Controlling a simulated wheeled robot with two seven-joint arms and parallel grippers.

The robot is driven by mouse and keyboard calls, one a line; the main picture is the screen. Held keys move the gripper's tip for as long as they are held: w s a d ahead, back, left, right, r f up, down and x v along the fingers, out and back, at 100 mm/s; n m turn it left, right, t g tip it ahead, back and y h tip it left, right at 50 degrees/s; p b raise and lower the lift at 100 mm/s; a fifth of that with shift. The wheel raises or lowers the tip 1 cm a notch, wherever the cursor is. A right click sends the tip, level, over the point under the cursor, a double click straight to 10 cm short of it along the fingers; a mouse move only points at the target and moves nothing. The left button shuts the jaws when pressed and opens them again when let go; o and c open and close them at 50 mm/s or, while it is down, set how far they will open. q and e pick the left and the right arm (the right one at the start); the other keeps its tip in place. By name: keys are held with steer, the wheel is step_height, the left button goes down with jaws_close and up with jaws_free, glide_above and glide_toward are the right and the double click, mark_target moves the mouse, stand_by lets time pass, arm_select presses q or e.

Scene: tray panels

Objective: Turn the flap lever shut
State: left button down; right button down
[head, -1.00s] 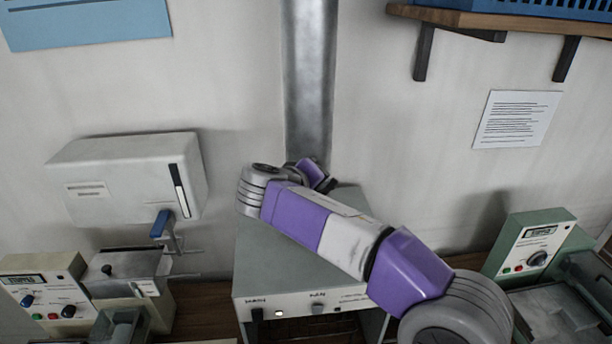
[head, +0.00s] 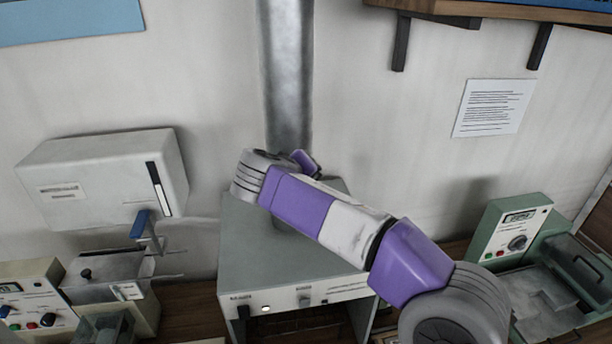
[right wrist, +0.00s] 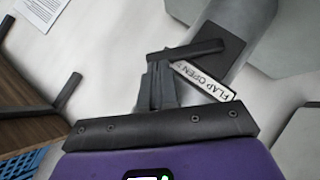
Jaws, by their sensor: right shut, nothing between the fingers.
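A grey metal duct (head: 288,75) runs down the wall in the head view. In the right wrist view the duct (right wrist: 232,30) carries a dark plate with the dark bar-shaped flap lever (right wrist: 192,50). A white label (right wrist: 203,82) beside the lever reads "FLAP OPEN". My right gripper (right wrist: 158,68) is shut and empty, with its fingertips close to the lever's free end. I cannot tell whether they touch. In the head view my right arm reaches in from the lower right toward the duct's lower end and hides the lever and fingertips. My left gripper is not in view.
A grey-topped machine (head: 290,250) stands below my right arm. A white wall dispenser (head: 105,178) hangs at left. A green device (head: 512,228) stands at right. A wooden shelf (head: 500,12) on dark brackets and a paper sheet (head: 493,108) are on the wall.

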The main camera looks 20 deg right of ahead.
steer(key=shift+a, duration=0.15)
steer(key=shift+w+a+r+p, duration=0.2)
steer(key=shift+a+r+p, duration=0.1)
steer(key=shift+a, duration=0.45)
